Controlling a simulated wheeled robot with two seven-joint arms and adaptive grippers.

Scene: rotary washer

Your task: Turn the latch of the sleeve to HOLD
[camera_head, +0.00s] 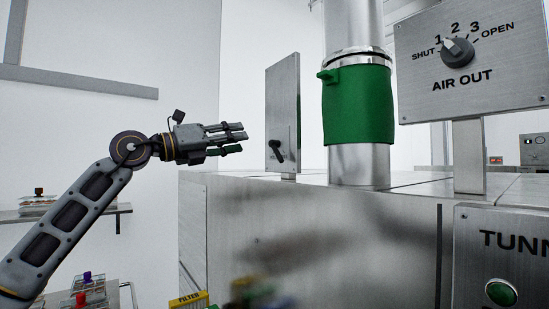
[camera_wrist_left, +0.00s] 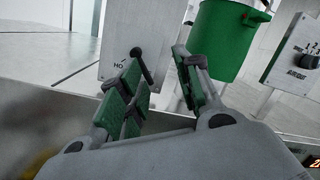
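The latch is a black lever (camera_head: 277,152) on an upright metal plate (camera_head: 283,100), left of the green sleeve (camera_head: 357,105) around a steel pipe. In the left wrist view the lever (camera_wrist_left: 141,64) shows beyond the fingers, with the letters "HO" on the plate (camera_wrist_left: 122,35) left of it; the rest of the label is hidden. My left gripper (camera_head: 243,138) is open and empty, left of the plate and apart from it in the head view. In the left wrist view its fingers (camera_wrist_left: 165,85) are spread, with green pads. My right gripper is not in view.
The metal housing (camera_head: 310,235) lies under the plate and pipe. A TUNN-labelled panel (camera_head: 500,260) with a green button is at lower right. Shelves are at lower left.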

